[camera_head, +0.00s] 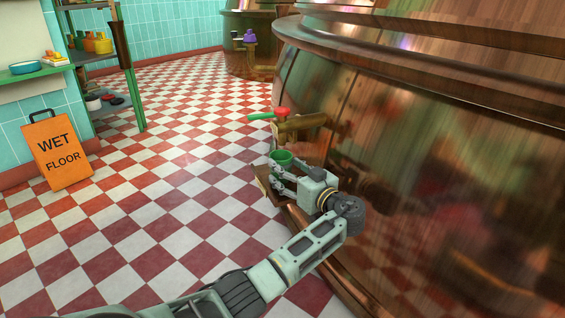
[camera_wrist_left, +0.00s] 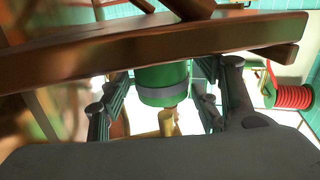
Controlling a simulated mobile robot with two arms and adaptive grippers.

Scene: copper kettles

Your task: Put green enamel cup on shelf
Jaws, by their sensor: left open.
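The green cup (camera_head: 281,156) stands by the side of the large copper kettle, at a small brown wooden ledge (camera_head: 263,183). In the left wrist view the green cup (camera_wrist_left: 163,78) has a grey band and shows between my two fingers, partly hidden by a wooden bar (camera_wrist_left: 170,42). My left gripper (camera_head: 276,178) is open around the cup, with visible gaps beside it. A metal rack shelf (camera_head: 88,54) stands at the upper left, holding yellow and orange vessels. My right gripper is not in view.
The copper kettle (camera_head: 430,150) fills the right side, with a tap with a red knob (camera_head: 283,112) just beyond my gripper. An orange wet floor sign (camera_head: 60,152) stands at left, near a green ledge with a blue bowl (camera_head: 26,67). The checkered floor (camera_head: 180,160) between is clear.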

